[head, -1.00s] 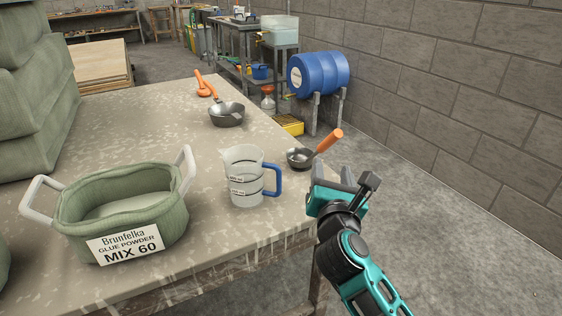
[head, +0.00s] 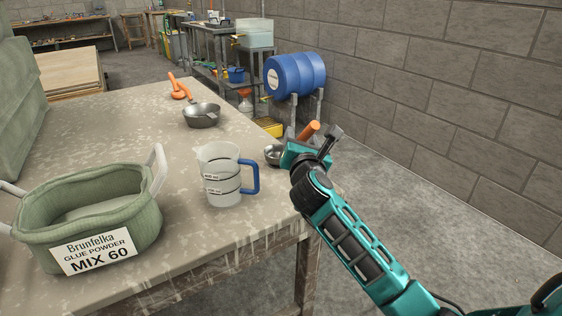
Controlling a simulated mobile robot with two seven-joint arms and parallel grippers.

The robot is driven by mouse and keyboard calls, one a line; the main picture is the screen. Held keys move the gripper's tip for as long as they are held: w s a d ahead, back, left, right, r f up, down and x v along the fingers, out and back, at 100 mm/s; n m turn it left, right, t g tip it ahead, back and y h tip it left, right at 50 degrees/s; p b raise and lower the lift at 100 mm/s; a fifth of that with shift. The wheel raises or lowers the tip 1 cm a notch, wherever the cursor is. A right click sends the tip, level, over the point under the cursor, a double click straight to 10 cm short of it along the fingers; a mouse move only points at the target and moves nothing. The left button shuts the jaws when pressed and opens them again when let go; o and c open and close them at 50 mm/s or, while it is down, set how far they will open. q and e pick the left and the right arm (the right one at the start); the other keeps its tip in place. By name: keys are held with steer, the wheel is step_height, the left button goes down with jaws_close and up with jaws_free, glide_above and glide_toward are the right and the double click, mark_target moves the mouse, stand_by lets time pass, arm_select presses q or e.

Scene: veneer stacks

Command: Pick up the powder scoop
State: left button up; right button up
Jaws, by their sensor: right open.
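A larger metal scoop (head: 201,117) with an orange handle (head: 178,88) lies farther back on the table. My left gripper is not in view.
A clear measuring jug (head: 220,178) with a blue handle stands just left of my right gripper. A green glue powder tub (head: 95,200) labelled MIX 60 stands at the front left of the table (head: 130,130).

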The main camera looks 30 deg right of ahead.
steer(key=shift+x, duration=0.9)
jaws_close()
